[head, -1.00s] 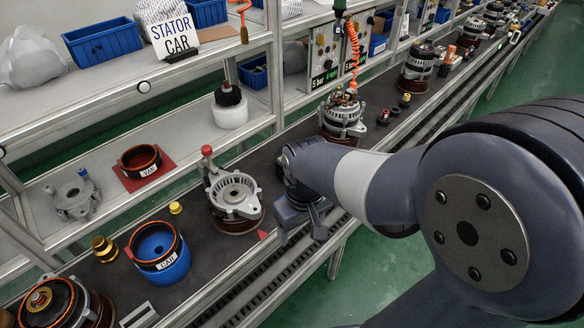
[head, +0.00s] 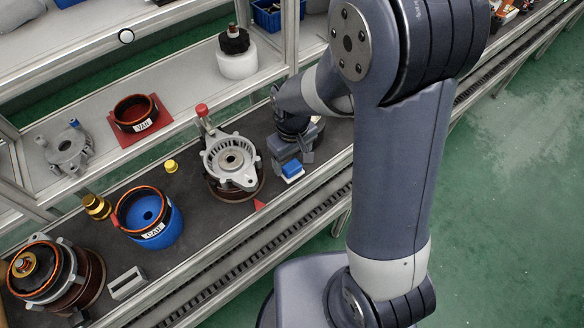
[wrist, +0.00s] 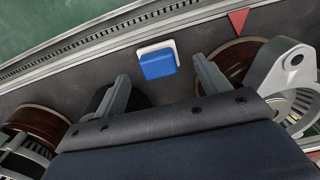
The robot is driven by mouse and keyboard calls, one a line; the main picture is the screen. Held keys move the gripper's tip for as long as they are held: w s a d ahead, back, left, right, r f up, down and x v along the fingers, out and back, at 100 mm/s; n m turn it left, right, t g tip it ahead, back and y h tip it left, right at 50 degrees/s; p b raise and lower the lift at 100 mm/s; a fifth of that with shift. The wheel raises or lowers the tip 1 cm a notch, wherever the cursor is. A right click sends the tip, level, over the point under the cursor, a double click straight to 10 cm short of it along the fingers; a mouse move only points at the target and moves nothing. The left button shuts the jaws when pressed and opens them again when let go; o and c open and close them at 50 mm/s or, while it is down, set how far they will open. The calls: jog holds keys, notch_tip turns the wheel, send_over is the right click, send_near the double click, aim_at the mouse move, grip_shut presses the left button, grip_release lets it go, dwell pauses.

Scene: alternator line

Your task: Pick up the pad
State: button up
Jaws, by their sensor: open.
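The pad (wrist: 157,63) is a small blue block on a white base, lying on the dark belt. In the wrist view it sits just beyond the fingertips, near the middle of the gap. In the head view the pad (head: 292,168) shows just in front of my gripper, to the right of the silver alternator housing. My gripper (wrist: 163,82) is open and empty, its two fingers spread on either side of the pad's line. In the head view my gripper (head: 292,152) hangs low over the belt, partly hiding what is behind it. I cannot tell its exact height above the pad.
A silver alternator housing (head: 230,161) stands close left of the pad; a red triangle (wrist: 238,20) marks the belt edge. In the wrist view a brown-wound part (wrist: 37,123) is at left. A blue CAR stator (head: 148,218) stands farther left.

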aim_at(292, 166)
jog(key=f, duration=0.3)
jog(key=shift+w+f+p, duration=0.3)
jog(key=shift+w+f, duration=0.05)
jog(key=shift+w, duration=0.05)
jog(key=shift+f, duration=0.7)
jog(key=shift+c, duration=0.5)
jog(key=c, duration=0.8)
